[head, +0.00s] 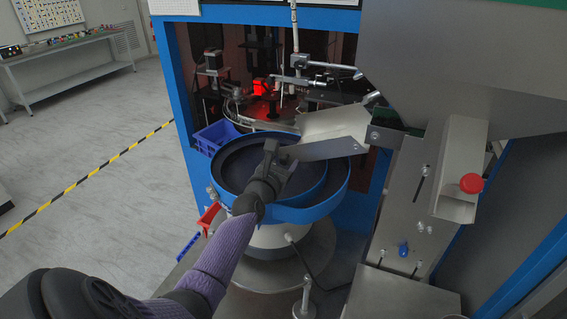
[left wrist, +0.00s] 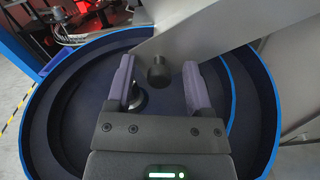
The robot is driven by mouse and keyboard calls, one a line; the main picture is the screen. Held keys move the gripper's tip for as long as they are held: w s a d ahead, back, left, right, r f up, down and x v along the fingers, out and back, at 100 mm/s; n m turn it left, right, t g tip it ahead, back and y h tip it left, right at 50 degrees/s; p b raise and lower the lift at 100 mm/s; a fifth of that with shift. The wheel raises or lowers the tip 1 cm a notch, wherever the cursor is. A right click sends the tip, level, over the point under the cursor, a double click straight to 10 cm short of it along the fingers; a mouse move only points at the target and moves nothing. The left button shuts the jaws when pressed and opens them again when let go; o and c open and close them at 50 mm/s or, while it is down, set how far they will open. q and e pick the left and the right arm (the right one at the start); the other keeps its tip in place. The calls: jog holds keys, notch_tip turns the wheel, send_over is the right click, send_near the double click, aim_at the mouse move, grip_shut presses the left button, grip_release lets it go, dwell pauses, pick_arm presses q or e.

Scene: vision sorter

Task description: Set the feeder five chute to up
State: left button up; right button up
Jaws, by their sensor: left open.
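The grey metal chute (head: 335,121) slopes from the big hopper down to the left, with its lower end over the blue-rimmed feeder bowl (head: 343,190). In the left wrist view the chute plate (left wrist: 215,25) crosses the top, and a short black knob (left wrist: 158,72) stands out from its lower edge. My left gripper (head: 281,152) is at the chute's lower end, above the bowl. In the left wrist view its open fingers (left wrist: 158,64) are on either side of the knob, with gaps showing. Whether the knob lies fully between the fingertips in depth I cannot tell. My right gripper is not in view.
A large grey hopper (head: 470,60) and a metal channel with a red knob (head: 471,183) stand at the right. A blue bin (head: 215,136) sits left of the bowl, inside the blue machine frame (head: 178,100).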

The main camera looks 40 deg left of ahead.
pick_arm(q)
jog(key=shift+w, duration=0.15)
grip_shut()
dwell(1.4)
